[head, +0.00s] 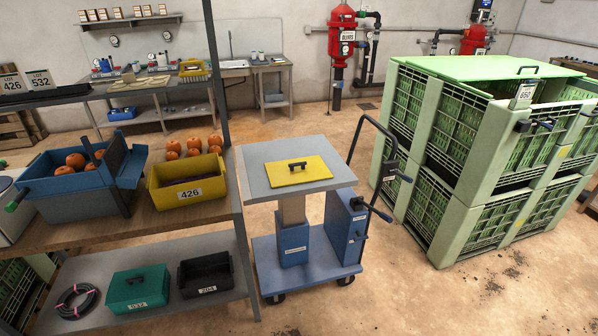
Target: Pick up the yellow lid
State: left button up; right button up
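The yellow lid (315,174) lies flat on the grey top (262,176) of a blue wheeled lift cart (330,267). A black handle (297,165) stands up from the middle of the lid. An open yellow bin (190,202) labelled 426 sits on the wooden bench to the left, with something dark inside. Neither of my grippers shows in the head view, and nothing touches the lid.
Pumpkins and a blue bin (68,206) are on the bench (165,222). A green lidded box (138,290) and a black box (205,274) sit on its lower shelf. Large green crates (470,215) stand right of the cart. The floor in front of them is mostly clear.

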aim_at(280, 174)
jog(key=z, duration=0.05)
jog(key=i, duration=1.45)
jog(key=u, duration=0.45)
